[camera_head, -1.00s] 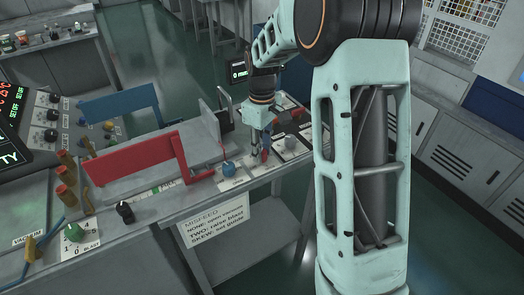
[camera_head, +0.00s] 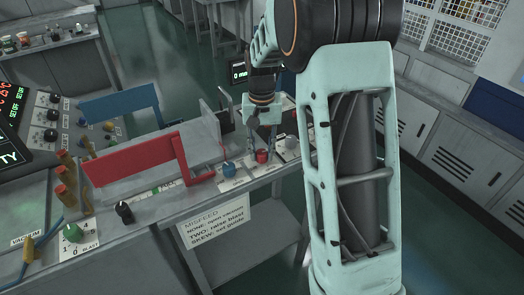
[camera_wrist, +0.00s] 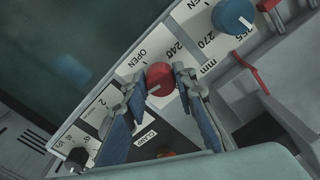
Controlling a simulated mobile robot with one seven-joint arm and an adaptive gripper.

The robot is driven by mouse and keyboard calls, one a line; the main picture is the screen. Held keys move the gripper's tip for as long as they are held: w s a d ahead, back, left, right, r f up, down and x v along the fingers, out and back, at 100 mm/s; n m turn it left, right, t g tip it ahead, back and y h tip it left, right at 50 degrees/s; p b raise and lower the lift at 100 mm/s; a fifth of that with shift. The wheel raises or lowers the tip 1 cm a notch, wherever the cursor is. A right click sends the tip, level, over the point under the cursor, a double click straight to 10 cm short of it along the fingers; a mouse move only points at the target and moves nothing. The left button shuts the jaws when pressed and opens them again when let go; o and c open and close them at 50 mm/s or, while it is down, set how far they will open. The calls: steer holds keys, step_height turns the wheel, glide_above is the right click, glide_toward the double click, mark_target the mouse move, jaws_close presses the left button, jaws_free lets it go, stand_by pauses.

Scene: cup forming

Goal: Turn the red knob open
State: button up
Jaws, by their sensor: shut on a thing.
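The red knob (camera_head: 262,156) stands on a pale labelled plate near the table's front edge. In the wrist view the red knob (camera_wrist: 160,77) sits between my two fingertips, with a short white pointer mark on its lower-left side. An "OPEN" label lies up and left of it in that view. My gripper (camera_wrist: 160,82) is shut on the knob from above, one finger on each side. In the head view my gripper (camera_head: 263,146) comes straight down over the knob.
A blue knob (camera_head: 229,169) stands close on the left, also in the wrist view (camera_wrist: 233,16). A red guide (camera_head: 132,160) and a blue guide (camera_head: 120,104) lie further left.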

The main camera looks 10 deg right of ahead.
mark_target(261, 152)
steer(key=m, duration=0.6)
steer(key=shift+a+p, duration=0.1)
steer(key=shift+p, duration=0.2)
steer(key=m+p, duration=0.1)
steer(key=m, duration=0.5)
steer(key=shift+w+m, duration=0.15)
steer(key=shift+m, duration=0.25)
steer(key=o, duration=1.2)
steer(key=shift+c, duration=0.2)
step_height(261, 152, up, 12)
steer(key=shift+r, duration=0.1)
